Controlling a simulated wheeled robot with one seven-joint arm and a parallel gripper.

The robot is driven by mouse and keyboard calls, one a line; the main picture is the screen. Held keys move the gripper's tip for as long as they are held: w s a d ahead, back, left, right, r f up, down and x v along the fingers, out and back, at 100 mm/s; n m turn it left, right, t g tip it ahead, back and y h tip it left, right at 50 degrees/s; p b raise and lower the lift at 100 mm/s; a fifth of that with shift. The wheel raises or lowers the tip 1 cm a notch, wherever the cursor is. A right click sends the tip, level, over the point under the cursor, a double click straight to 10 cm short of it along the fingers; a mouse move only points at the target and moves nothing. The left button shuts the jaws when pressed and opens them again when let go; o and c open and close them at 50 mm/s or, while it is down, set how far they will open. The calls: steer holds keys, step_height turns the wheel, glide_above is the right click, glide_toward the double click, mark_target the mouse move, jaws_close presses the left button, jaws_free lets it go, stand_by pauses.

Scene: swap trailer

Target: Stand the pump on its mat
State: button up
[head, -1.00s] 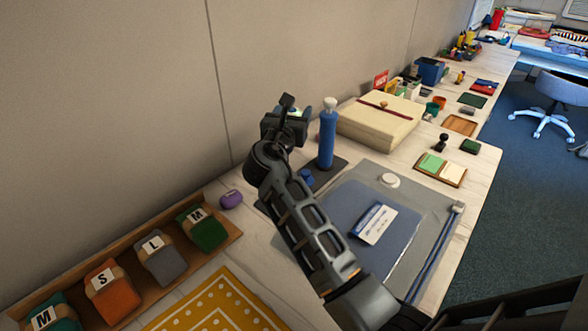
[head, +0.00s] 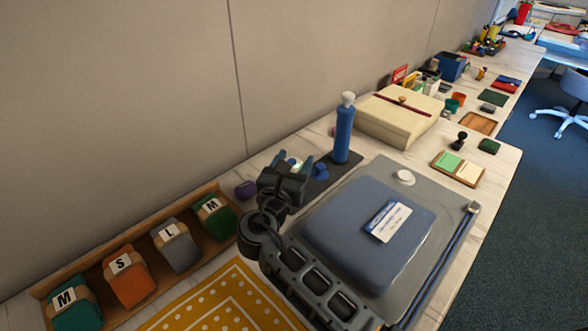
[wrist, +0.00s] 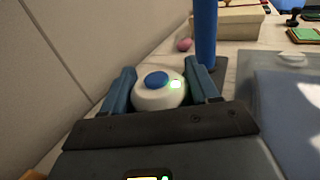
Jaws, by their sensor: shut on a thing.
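My gripper (wrist: 160,88) is shut on a white rounded device with a blue button and a green light, apparently the pump (wrist: 150,98). The pump also shows, mostly hidden, between the fingers in the head view (head: 294,163). My gripper in the head view (head: 290,172) is by the left edge of a dark mat (head: 349,160). I cannot tell whether the pump touches anything below.
A grey board with a blue bag (head: 345,235) is right. A cream box (head: 400,122) stands behind.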

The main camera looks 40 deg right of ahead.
steer(key=shift+f, duration=1.1)
steer(key=o, duration=1.3)
steer(key=shift+f, duration=0.15)
steer(key=shift+o, duration=0.2)
steer(key=shift+r, duration=0.2)
steer(key=p+v, duration=0.4)
steer(key=v, duration=0.8)
